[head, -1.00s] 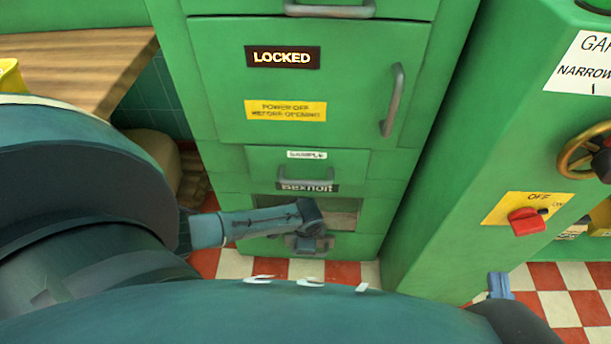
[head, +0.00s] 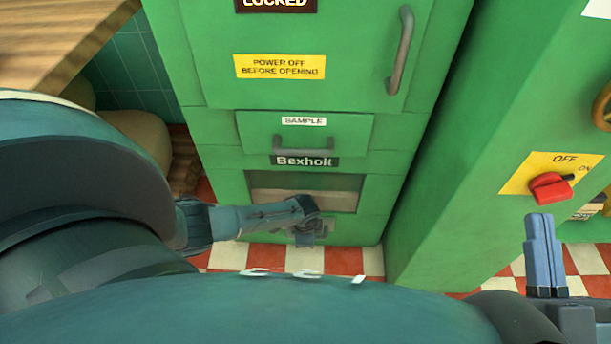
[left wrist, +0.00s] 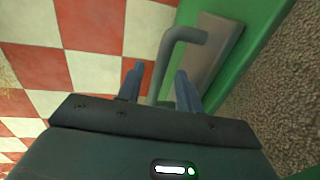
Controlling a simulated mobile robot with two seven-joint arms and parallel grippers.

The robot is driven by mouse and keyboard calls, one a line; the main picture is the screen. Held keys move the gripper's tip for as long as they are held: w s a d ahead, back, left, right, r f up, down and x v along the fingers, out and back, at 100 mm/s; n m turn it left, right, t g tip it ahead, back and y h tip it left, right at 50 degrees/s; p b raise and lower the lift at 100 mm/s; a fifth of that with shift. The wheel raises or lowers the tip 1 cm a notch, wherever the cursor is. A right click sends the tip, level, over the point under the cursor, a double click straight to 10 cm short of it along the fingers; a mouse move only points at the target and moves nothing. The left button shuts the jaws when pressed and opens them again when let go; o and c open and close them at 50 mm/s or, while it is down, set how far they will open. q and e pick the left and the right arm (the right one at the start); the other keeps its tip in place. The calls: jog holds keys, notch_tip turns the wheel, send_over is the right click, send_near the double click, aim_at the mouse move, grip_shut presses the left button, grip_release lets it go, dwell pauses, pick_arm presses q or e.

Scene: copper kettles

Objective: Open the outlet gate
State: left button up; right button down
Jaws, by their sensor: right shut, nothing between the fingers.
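The outlet gate shows as a grey plate (left wrist: 214,48) with a bent grey handle (left wrist: 182,36) in the left wrist view. In the head view it is low on the green cabinet, largely hidden by my left gripper (head: 308,228). In the left wrist view my left gripper (left wrist: 161,88) has its two fingers apart, one on each side of the handle's bar, with gaps visible. My right gripper (head: 542,250) is shut and empty, at the lower right of the head view, well away from the gate.
Above the gate are a pale recess (head: 275,192), a Bexholt label (head: 304,161) and the sample drawer (head: 303,132). At right a green cabinet has a red switch (head: 551,187) on a yellow OFF/ON plate. A wooden tabletop (head: 50,45) is at upper left. The floor is red and white checks.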

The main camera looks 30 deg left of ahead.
pick_arm(q)
jog(key=shift+c, duration=0.4)
grip_shut()
